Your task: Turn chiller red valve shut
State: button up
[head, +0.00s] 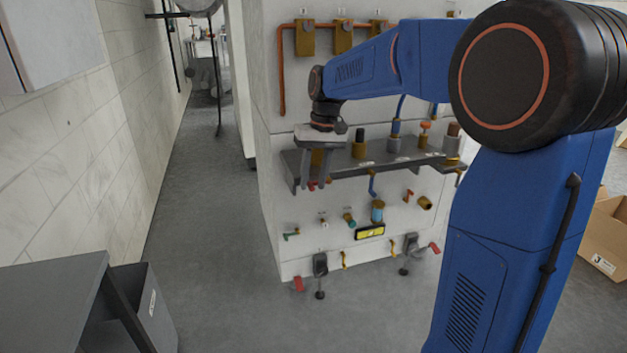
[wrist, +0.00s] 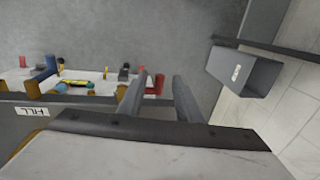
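My gripper (head: 312,180) points down at the left end of the dark shelf on the panel. In the wrist view its two fingers (wrist: 160,78) are apart, with no object clearly held. A red handle (wrist: 155,84) shows between them, nearer the left finger and partly hidden by it. Whether they touch cannot be told. In the head view a small red part (head: 311,186) shows by the fingertips, mostly hidden. Other red handles sit low on the panel at the left (head: 298,284) and right (head: 434,247). Which one is the chiller valve is not readable.
The shelf (head: 350,166) juts out beside my gripper and carries several brass fittings. A grey bin (head: 150,305) and a dark table (head: 50,300) stand at the left. Cardboard boxes (head: 605,235) are at the right. The floor left of the panel is clear.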

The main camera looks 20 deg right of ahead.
jog(key=shift+f, duration=0.2)
grip_shut()
